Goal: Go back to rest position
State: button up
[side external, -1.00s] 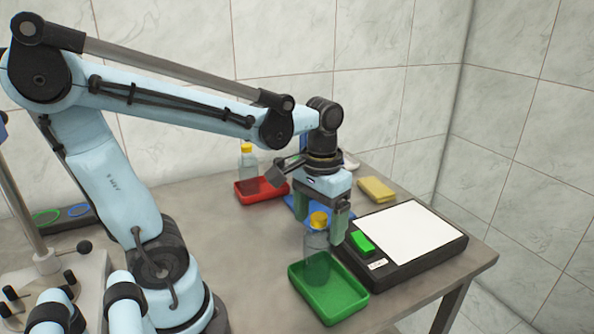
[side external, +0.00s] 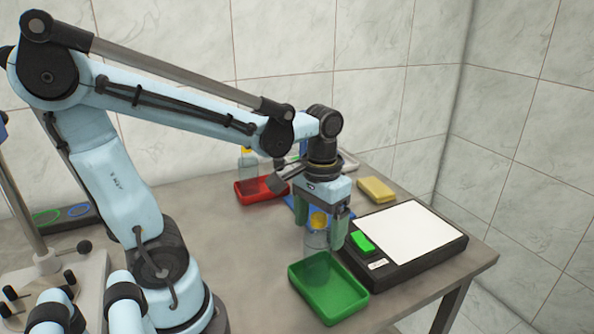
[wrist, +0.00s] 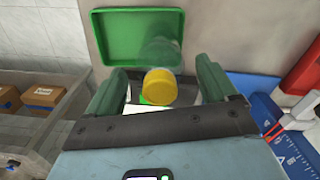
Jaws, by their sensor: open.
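My gripper (side external: 320,232) points straight down at the near right of the table. Its green fingers are apart, one on each side of the clear bottle (side external: 316,260) with a yellow cap (side external: 319,219). The bottle stands upright in the green tray (side external: 340,308). In the wrist view the yellow cap (wrist: 160,87) shows between the open fingers, with a gap on both sides. Part of the bottle's top is hidden behind a finger in the side view.
A black scale (side external: 445,252) with a white plate stands right of the gripper. A red tray (side external: 258,195) with another bottle (side external: 247,165) lies behind. A yellow block (side external: 376,189) lies at the back right. A blue item (wrist: 262,105) lies beside the fingers.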

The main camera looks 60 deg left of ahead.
notch_tip(320, 180, up, 11)
jog(key=shift+r, duration=0.1)
notch_tip(320, 180, down, 12)
jog(key=shift+f, duration=0.1)
jog(key=shift+r, duration=0.45)
jog(key=r, duration=0.3)
jog(key=shift+s+d+r, duration=0.2)
jog(key=shift+d+r, duration=0.15)
jog(key=s+d+r, duration=0.5)
jog(key=d+r, duration=0.2)
jog(key=d, duration=0.3)
jog(key=w+a, duration=1.2)
jog(key=w, duration=0.2)
jog(key=shift+w+r+m, duration=0.25)
jog(key=shift+r+m, duration=0.05)
jog(key=shift+r, duration=0.15)
jog(key=shift+o, duration=0.4)
